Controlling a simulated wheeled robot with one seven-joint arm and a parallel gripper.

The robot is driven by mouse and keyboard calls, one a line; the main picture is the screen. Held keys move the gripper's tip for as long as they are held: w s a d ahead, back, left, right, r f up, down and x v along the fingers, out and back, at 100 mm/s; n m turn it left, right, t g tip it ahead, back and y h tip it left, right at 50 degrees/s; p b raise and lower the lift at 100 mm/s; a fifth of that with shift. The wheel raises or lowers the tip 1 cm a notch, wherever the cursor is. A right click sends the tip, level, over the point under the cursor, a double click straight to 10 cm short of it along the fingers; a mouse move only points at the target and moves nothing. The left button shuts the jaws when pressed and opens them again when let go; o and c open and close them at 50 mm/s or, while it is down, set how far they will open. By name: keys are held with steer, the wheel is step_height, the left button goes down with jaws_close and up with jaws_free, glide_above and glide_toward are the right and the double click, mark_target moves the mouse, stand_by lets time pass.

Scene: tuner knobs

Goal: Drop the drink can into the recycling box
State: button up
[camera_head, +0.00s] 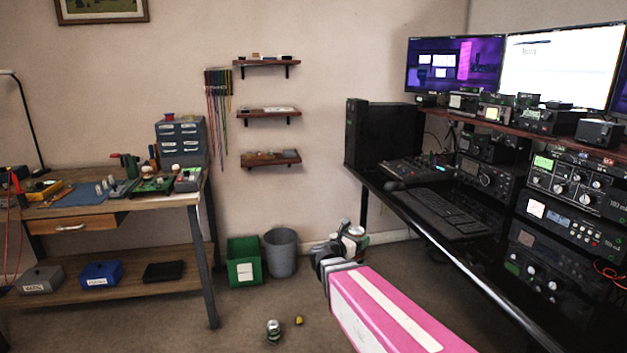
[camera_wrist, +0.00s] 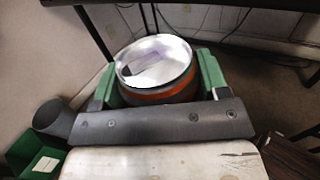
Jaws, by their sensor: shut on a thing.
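My gripper (camera_head: 342,243) is at the end of my pink arm, in front of the gap between the bins and the right desk. It is shut on a drink can (camera_head: 355,231). In the wrist view the can's silver top (camera_wrist: 152,61) and an orange band show between the two green fingers; its lower part is hidden. The recycling box (camera_head: 243,262) is a green open box with a white label, on the floor left of my gripper. It also shows at the lower left of the wrist view (camera_wrist: 38,160). The can is apart from the box.
A grey round bin (camera_head: 281,253) stands right of the green box. Another small can (camera_head: 273,331) and a yellow object (camera_head: 299,320) are on the floor in front. A workbench (camera_head: 130,198) is at left, and a black desk (camera_head: 470,262) with radios is at right.

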steer(key=s+d+r+m+g+h, duration=0.1)
steer(key=s+d+r, duration=0.1)
steer(key=s+d, duration=0.2)
steer(key=shift+s+r, duration=0.3)
steer(key=shift+r, duration=0.05)
stand_by(0.3)
